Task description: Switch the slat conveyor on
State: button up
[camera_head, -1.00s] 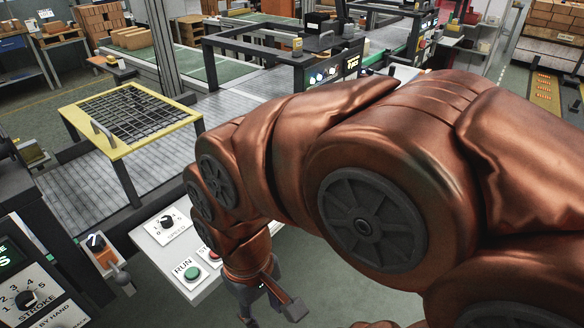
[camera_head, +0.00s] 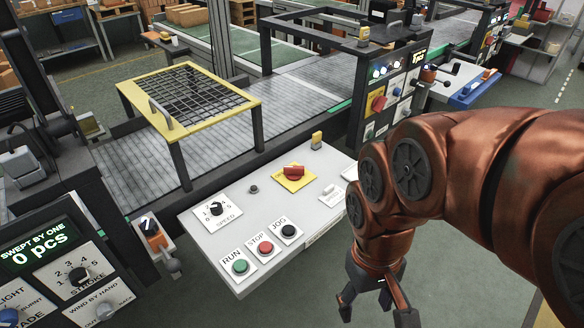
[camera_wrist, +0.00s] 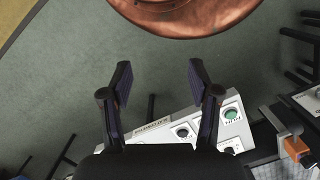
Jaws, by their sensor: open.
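The slat conveyor (camera_head: 150,165) is a grey slatted belt running from lower left to upper right behind a light grey control panel (camera_head: 225,265). The panel carries a green RUN button (camera_head: 240,267), a red STOP button (camera_head: 265,248), a black JOG button (camera_head: 289,231), a SPEED knob (camera_head: 216,209) and a red rotary switch on a yellow plate (camera_head: 293,172).
A yellow-framed mesh guard (camera_head: 190,95) stands over the conveyor. A dark cabinet with dials and a display (camera_head: 60,265) is at lower left. Another panel with a red switch (camera_head: 378,103) stands behind. Green floor (camera_head: 290,300) is free in front.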

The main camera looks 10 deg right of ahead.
aim_at(293, 173)
jog(key=u, duration=0.6)
jog(key=k, duration=1.35)
jog(key=u, duration=1.15)
jog(key=i, duration=1.25)
jog(key=z, duration=0.5)
jog(key=i, duration=0.8)
jog(key=z, duration=0.85)
